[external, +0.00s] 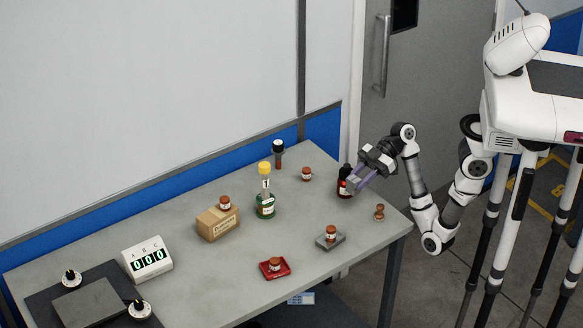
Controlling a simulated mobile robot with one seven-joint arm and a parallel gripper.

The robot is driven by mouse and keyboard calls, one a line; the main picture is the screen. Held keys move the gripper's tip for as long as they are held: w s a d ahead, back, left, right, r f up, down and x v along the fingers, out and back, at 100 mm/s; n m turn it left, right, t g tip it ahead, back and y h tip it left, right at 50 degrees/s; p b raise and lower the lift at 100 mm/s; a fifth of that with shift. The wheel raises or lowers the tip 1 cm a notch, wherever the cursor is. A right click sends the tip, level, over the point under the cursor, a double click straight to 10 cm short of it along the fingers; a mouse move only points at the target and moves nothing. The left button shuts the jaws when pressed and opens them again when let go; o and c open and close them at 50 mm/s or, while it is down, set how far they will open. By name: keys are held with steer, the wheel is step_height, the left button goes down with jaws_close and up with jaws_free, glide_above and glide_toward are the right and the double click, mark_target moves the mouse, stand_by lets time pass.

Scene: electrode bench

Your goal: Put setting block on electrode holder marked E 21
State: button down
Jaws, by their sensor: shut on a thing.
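My gripper (356,186) is above the right part of the bench, near a dark bottle. It is shut on a small grey block (353,188), which looks like the setting block; the fingers hide part of it.
The dark bottle (345,171) stands right beside my gripper. A brown knobbed piece (379,212) is near the right edge.

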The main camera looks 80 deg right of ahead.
steer(key=w+d+r+m+t+h, duration=0.1)
steer(key=w+d+r, duration=0.2)
steer(key=w+d, duration=0.5)
steer(key=w+d+r+m+t+h, duration=0.1)
steer(key=w+d+r, duration=0.25)
steer(key=d, duration=0.75)
steer(key=w+d+r+n+g+y+b, duration=0.1)
steer(key=w+r+b, duration=0.8)
steer(key=w+r, duration=0.55)
step_height(320, 180, down, 20)
steer(key=p, duration=0.4)
steer(key=shift+d+f, duration=0.1)
steer(key=shift+f, duration=0.1)
steer(key=shift+f, duration=0.15)
steer(key=c, duration=1)
jaws_free()
steer(key=shift+c, duration=0.2)
